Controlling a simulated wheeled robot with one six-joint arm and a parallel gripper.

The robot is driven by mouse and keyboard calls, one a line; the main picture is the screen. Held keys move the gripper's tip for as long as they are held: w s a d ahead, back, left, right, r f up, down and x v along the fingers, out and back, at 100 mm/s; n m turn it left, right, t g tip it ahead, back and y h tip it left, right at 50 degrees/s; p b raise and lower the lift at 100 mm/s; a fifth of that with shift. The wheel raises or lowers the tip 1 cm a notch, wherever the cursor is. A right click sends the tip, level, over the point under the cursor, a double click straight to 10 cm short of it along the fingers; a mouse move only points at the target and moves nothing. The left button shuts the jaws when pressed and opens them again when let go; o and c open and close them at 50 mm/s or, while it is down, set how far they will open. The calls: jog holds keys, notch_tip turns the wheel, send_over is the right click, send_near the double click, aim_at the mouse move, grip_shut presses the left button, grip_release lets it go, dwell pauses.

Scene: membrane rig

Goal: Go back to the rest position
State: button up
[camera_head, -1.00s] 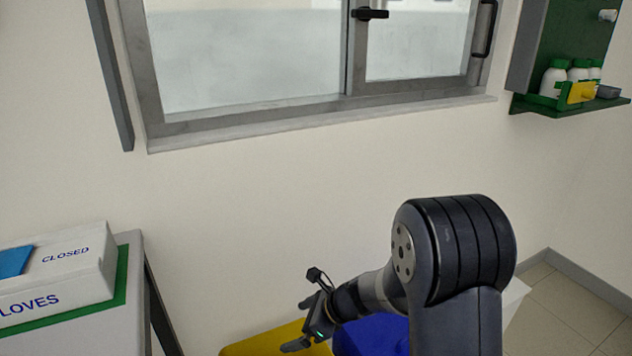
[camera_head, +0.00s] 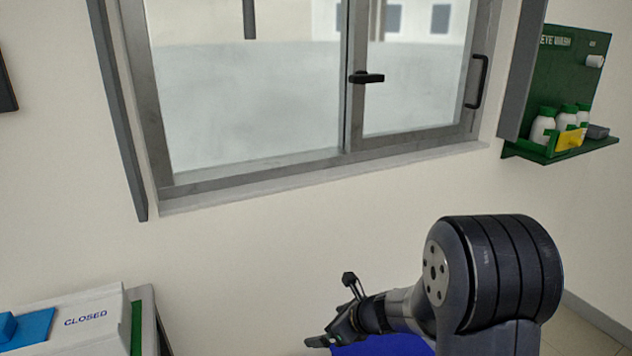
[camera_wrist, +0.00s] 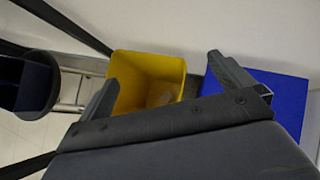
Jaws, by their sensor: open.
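My gripper (camera_head: 322,341) is at the lower middle of the head view, in front of the wall, with my arm bent to its right. In the wrist view my gripper (camera_wrist: 160,88) has its two fingers wide apart with nothing between them. Beyond the fingers are a yellow open bin (camera_wrist: 146,68) and a blue box-like thing (camera_wrist: 272,92). The blue thing (camera_head: 380,346) also shows below my arm in the head view.
A window (camera_head: 250,100) fills the wall above. A green eye wash shelf (camera_head: 560,148) with bottles is at the right. A dark round thing (camera_wrist: 30,85) stands left in the wrist view.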

jog(key=d+r+m+t+h+p, duration=0.3)
jog(key=d+r+m+p, duration=0.4)
jog(key=d+r+p, duration=0.6)
jog(key=shift+r+h+p, duration=0.8)
jog(key=shift+r+p, duration=0.05)
jog(key=shift+r, duration=0.95)
